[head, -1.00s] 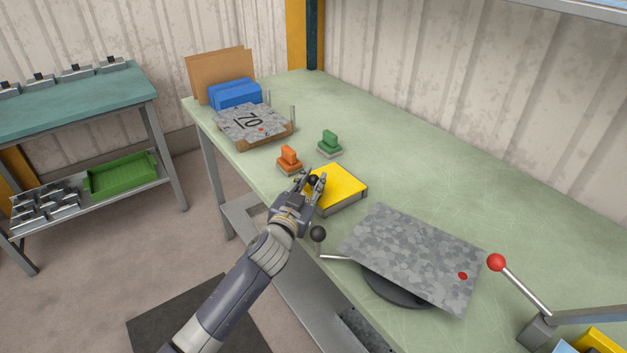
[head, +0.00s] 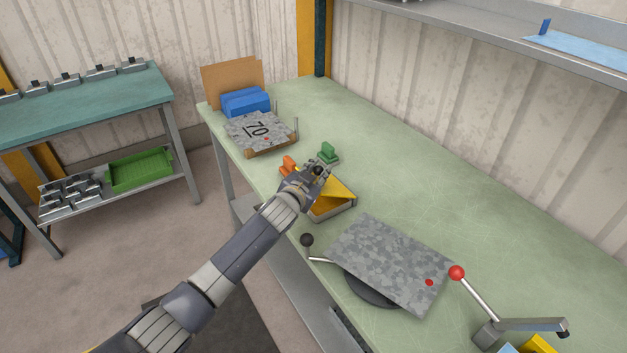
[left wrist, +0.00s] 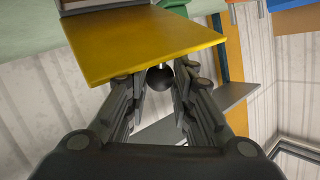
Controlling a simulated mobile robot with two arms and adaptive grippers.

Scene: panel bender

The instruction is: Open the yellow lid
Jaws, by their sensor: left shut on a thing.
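The yellow lid (head: 336,188) is on a small shallow box (head: 336,212) on the bench. The lid is tilted, its gripper side raised, and part of the box's inside shows beneath it. My left gripper (head: 318,170) is at the raised side, shut on the lid's black ball knob. In the left wrist view, the lid (left wrist: 140,42) spans the top and the black knob (left wrist: 160,76) sits between the fingers (left wrist: 158,94). The fingers hide part of the knob and lid in the head view. My right gripper is not in view.
An orange stamp-like piece (head: 288,163) and a green one (head: 328,152) stand close to my left gripper. A grey mottled plate (head: 390,262) lies in front, with a black-ball lever (head: 307,240) and a red-ball lever (head: 457,272) beside it. The bench's back right is clear.

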